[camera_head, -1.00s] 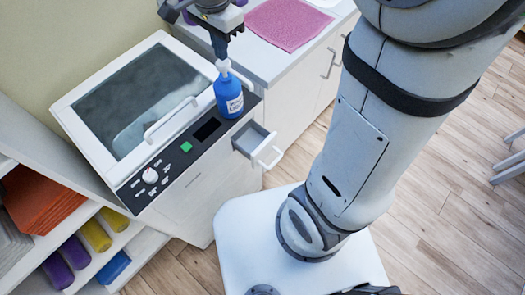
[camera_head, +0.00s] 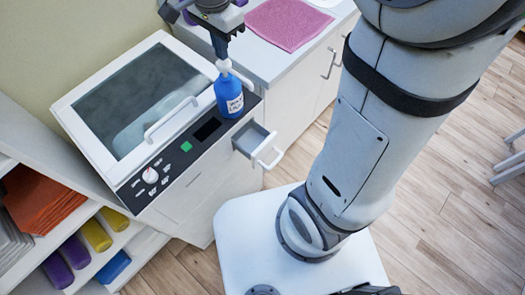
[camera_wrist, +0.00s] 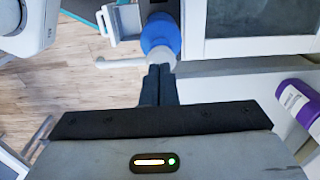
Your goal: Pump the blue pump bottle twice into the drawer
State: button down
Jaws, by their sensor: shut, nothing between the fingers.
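The blue pump bottle (camera_head: 230,97) stands upright on the front right corner of the white machine, with a white pump head and a label. In the wrist view the bottle (camera_wrist: 159,36) shows with its white nozzle (camera_wrist: 118,63) pointing left, toward the drawer side. The small drawer (camera_head: 256,146) in the machine's front is pulled open below the bottle; it also shows in the wrist view (camera_wrist: 122,22). My gripper (camera_head: 222,55) is shut and empty, pointing down right at the top of the pump head. The fingertips (camera_wrist: 160,72) hide part of the pump head.
The machine's glass lid (camera_head: 140,95) with its white handle is closed, left of the bottle. A counter with a pink towel (camera_head: 287,22) is behind. A purple bottle (camera_wrist: 298,102) shows at the right of the wrist view. Shelves with rolled towels (camera_head: 97,235) are at the left.

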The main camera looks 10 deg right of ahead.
aim_at(223, 63)
jog(key=shift+f, duration=0.15)
jog(key=shift+f+b, duration=1.15)
jog(key=shift+f, duration=0.35)
jog(key=shift+r, duration=0.25)
jog(key=shift+r+p, duration=1.3)
jog(key=shift+r, duration=0.1)
jog(key=shift+f, duration=0.15)
jog(key=shift+f+b, duration=1.05)
jog(key=shift+f, duration=0.35)
jog(key=shift+r+p, duration=1.2)
jog(key=shift+r, duration=0.3)
